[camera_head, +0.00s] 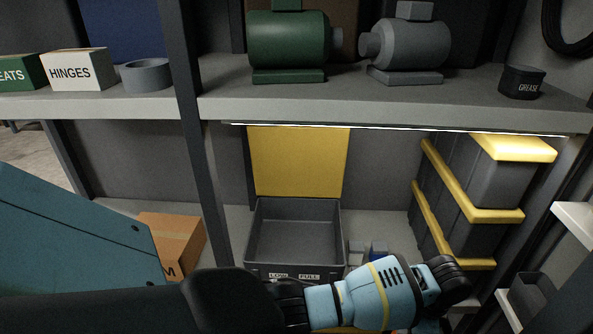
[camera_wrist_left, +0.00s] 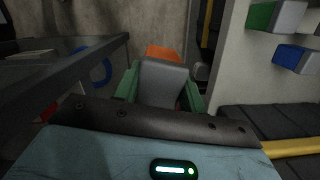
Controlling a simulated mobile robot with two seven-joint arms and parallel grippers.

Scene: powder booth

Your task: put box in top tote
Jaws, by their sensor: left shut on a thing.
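A dark grey open tote (camera_head: 252,240) with its yellow lid (camera_head: 297,160) raised stands on the lower shelf. Its front carries LOW and FULL labels, and the part of its inside that shows looks empty. My left arm crosses the bottom of the head view, in front of the tote. Its black wrist end shows, but the fingers are hidden there. In the left wrist view my left gripper (camera_wrist_left: 163,92) is shut on a grey block (camera_wrist_left: 163,85), likely the box, between its green fingers. An orange thing (camera_wrist_left: 165,52) shows just behind the block; I cannot tell whether they touch.
Grey totes with yellow lids (camera_head: 500,148) stand stacked at the right. The upper shelf (camera_head: 330,100) overhangs the tote and carries a green motor (camera_head: 287,45) and a grey motor (camera_head: 405,45).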

